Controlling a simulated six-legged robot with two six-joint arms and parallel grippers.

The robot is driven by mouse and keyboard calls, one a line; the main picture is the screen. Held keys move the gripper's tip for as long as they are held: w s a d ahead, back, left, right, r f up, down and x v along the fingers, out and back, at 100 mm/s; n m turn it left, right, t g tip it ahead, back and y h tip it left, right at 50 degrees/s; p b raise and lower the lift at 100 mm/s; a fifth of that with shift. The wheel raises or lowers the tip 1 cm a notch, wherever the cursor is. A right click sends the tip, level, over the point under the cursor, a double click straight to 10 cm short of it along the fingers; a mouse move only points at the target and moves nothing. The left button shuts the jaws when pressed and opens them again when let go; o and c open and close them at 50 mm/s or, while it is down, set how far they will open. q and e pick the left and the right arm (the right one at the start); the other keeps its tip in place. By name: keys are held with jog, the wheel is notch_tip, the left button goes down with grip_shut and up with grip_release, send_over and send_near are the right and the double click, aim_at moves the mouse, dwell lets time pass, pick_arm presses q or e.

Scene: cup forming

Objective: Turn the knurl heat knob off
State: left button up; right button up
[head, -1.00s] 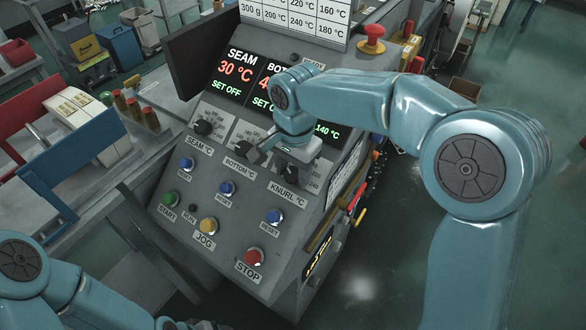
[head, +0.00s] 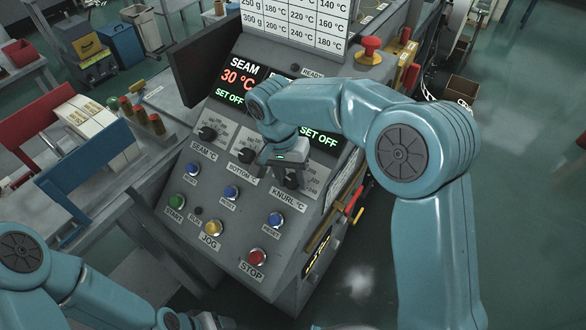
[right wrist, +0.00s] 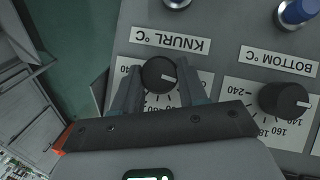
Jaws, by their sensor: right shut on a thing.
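The knurl heat knob (right wrist: 158,74) is a round black knob with a white pointer mark, above a printed dial. In the right wrist view it sits between the two fingers of my right gripper (right wrist: 157,88), which is shut on it. In the head view my right gripper (head: 283,170) is at the KNURL °C dial and the knob (head: 292,181) is partly hidden by it. The rightmost readout (head: 320,138) shows SET OFF in green, partly covered by my right arm. My left gripper (head: 208,321) is cut off at the bottom edge.
The bottom knob (head: 246,156) and seam knob (head: 207,134) stand left of the gripper. Blue reset buttons, a green start, a yellow jog and a red stop button (head: 257,257) lie below. A red mushroom button (head: 370,48) stands at the panel's upper right.

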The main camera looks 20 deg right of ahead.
jog(key=shift+a+r+n+h+p, duration=0.15)
jog(key=shift+n+h+p, duration=0.15)
jog(key=shift+n+p, duration=0.15)
dwell(0.3)
